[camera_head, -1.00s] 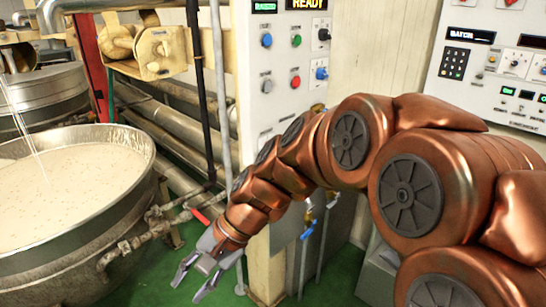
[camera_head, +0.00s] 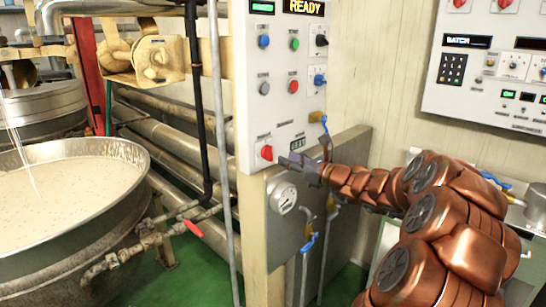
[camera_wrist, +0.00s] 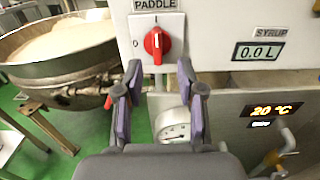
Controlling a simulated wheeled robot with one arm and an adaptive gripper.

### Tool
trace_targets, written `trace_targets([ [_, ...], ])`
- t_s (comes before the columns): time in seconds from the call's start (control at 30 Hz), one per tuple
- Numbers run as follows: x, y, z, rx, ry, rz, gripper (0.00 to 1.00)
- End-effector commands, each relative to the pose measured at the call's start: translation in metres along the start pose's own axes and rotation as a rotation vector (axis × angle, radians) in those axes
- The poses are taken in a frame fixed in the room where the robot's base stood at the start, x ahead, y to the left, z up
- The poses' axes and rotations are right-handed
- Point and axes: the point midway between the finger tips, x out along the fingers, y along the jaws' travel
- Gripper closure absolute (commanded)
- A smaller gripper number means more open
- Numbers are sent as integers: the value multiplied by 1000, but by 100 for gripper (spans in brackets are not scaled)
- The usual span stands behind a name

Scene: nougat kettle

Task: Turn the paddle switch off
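The paddle switch (camera_wrist: 157,43) is a red rotary knob on a white plate under a label reading PADDLE in the wrist view. Its grip looks roughly upright. In the head view the red knob (camera_head: 266,153) sits at the lower part of the white panel. My gripper (camera_wrist: 158,72) is open, with its two purple-padded fingers left and right of the knob's line and slightly below it in the picture. Nothing is between the fingers. In the head view my gripper (camera_head: 287,161) is just right of the knob. I see no clear contact with it.
A round gauge (camera_head: 283,198) is below the switch. A syrup display (camera_wrist: 259,51) is to its right, with a temperature display (camera_wrist: 271,108) lower down. A grey pipe (camera_head: 219,120) runs upright left of the panel. The kettle (camera_head: 70,220) stands at left.

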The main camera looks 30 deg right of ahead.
Motion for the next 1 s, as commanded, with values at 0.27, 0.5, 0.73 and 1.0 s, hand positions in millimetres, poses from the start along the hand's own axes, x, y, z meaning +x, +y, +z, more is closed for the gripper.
trace_targets([
  [0.27, 41, 4, 0, -4, 3, 7, 61],
  [0.5, 66, 3, 0, -5, 3, 6, 61],
  [0.73, 72, 4, 0, -4, 1, 6, 61],
  [1.0, 71, 4, 0, -4, 1, 6, 74],
])
